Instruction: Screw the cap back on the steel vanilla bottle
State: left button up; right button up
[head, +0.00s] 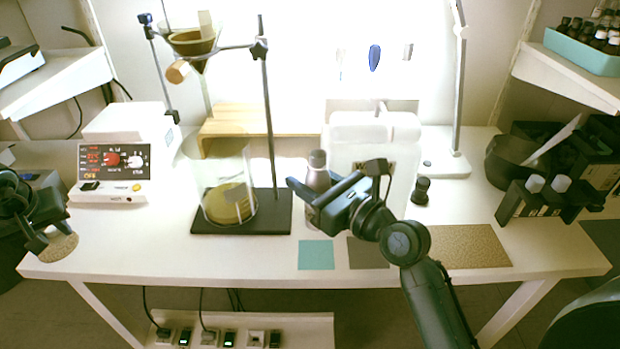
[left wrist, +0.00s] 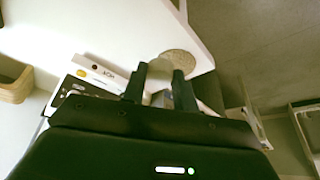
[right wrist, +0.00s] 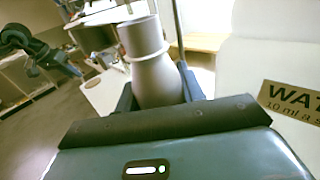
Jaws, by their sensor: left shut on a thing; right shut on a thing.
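The steel bottle (head: 318,178) stands upright at the middle of the table, left of the white jug. My right gripper (head: 318,200) is shut around its body. In the right wrist view the bottle (right wrist: 158,80) sits between the fingers, with a pale ring below a grey cylindrical top; I cannot tell whether that top is a cap or bare neck. My left gripper (head: 38,240) is at the table's far left, away from the bottle. In the left wrist view it is shut on a small pale thing (left wrist: 157,83), possibly the cap, beside a round cork coaster (left wrist: 180,63).
A white jug (head: 375,150) stands close behind the right gripper. A glass beaker (head: 228,180) and ring stand (head: 268,120) are left of the bottle. A control box (head: 115,165) is near the left arm. A teal square (head: 316,254) and cork mat (head: 470,245) lie at the front.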

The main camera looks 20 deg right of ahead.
grip_shut()
